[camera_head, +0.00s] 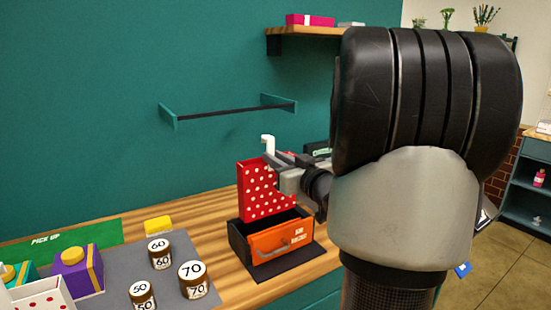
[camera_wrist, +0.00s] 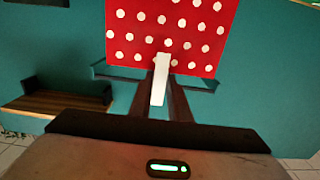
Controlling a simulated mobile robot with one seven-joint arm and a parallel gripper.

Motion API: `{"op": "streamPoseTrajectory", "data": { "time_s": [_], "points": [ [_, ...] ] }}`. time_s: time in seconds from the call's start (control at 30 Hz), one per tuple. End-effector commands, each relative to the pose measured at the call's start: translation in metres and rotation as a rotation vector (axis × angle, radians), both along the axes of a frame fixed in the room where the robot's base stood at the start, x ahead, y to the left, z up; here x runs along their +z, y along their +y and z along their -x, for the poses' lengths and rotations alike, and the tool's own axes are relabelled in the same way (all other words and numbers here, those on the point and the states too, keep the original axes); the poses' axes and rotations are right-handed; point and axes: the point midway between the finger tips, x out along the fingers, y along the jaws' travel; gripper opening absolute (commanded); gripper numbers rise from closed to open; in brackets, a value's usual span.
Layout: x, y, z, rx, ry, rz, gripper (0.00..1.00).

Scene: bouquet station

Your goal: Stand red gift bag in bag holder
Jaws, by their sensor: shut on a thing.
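The red gift bag with white dots (camera_head: 258,192) is roughly upright, with a white handle (camera_head: 268,143) at its top. My gripper (camera_head: 270,160) is shut on this handle. The wrist view shows the bag (camera_wrist: 170,35) and the white handle (camera_wrist: 160,82) between the dark fingers (camera_wrist: 162,98). The bag holder, a black open box with an orange front (camera_head: 282,243), stands on the wooden counter below the bag. The bag's lower edge is at the holder's opening. I cannot tell whether it is inside the rim or just above it.
Left of the holder, a grey mat (camera_head: 180,250) bears several numbered jars and a purple gift box (camera_head: 78,270). A yellow block (camera_head: 158,225) lies behind the jars. A wall rail (camera_head: 230,110) and a wooden shelf (camera_head: 310,32) are above. My arm hides the right side.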

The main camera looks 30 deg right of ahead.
Motion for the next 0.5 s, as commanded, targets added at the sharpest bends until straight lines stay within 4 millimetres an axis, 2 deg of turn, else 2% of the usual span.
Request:
{"op": "streamPoseTrajectory", "data": {
  "time_s": [0.03, 0.5],
  "points": [
    [-0.007, 0.000, 0.000, 0.000, -0.001, 0.000, 0.00],
    [-0.040, 0.000, 0.000, 0.000, -0.001, 0.000, 0.00]
  ]
}}
